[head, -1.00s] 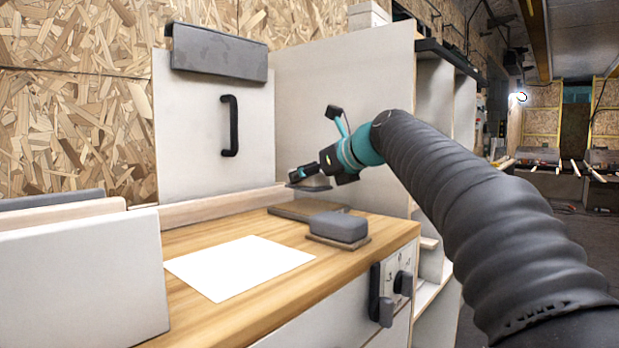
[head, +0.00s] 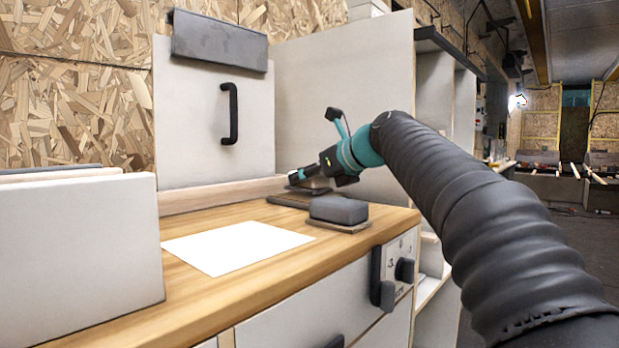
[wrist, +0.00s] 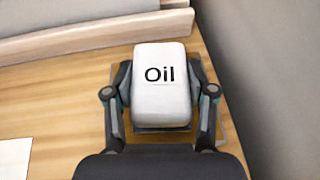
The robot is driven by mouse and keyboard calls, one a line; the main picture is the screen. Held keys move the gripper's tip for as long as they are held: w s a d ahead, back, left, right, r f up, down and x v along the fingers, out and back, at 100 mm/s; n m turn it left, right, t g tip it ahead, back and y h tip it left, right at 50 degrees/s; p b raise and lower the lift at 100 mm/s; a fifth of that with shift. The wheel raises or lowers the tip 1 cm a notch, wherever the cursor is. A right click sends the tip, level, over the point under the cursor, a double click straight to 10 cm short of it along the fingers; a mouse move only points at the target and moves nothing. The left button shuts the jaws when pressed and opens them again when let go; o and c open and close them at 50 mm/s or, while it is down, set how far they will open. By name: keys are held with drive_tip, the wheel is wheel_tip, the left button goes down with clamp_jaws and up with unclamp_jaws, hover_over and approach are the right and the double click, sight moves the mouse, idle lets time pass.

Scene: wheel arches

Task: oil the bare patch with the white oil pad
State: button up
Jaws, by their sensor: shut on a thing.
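My gripper (wrist: 162,92) is shut on the white oil pad (wrist: 160,105), a rounded white block marked "Oil", with one finger on each side. In the head view my gripper (head: 300,178) is at the back right of the wooden worktop, low over a dark flat plate (head: 286,201). I cannot tell whether the pad touches the plate. A flat, plain white rectangle (head: 238,247) lies on the worktop to the left and nearer; its corner also shows in the wrist view (wrist: 14,160). It looks like the bare patch.
A grey block (head: 338,210) on a brown base stands near the gripper, towards the front edge. White panels (head: 75,250) stand upright at the left. A low wooden rail (head: 220,195) and a tall side panel (head: 345,110) bound the worktop. The wood around the white rectangle is clear.

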drive_tip(key=shift+f+b, duration=0.35)
drive_tip(key=shift+f, duration=0.25)
idle(1.1)
wheel_tip(320, 180, up, 7)
drive_tip(key=p, duration=0.8)
drive_tip(key=shift+r+p, duration=0.1)
drive_tip(key=shift+p, duration=0.25)
idle(0.5)
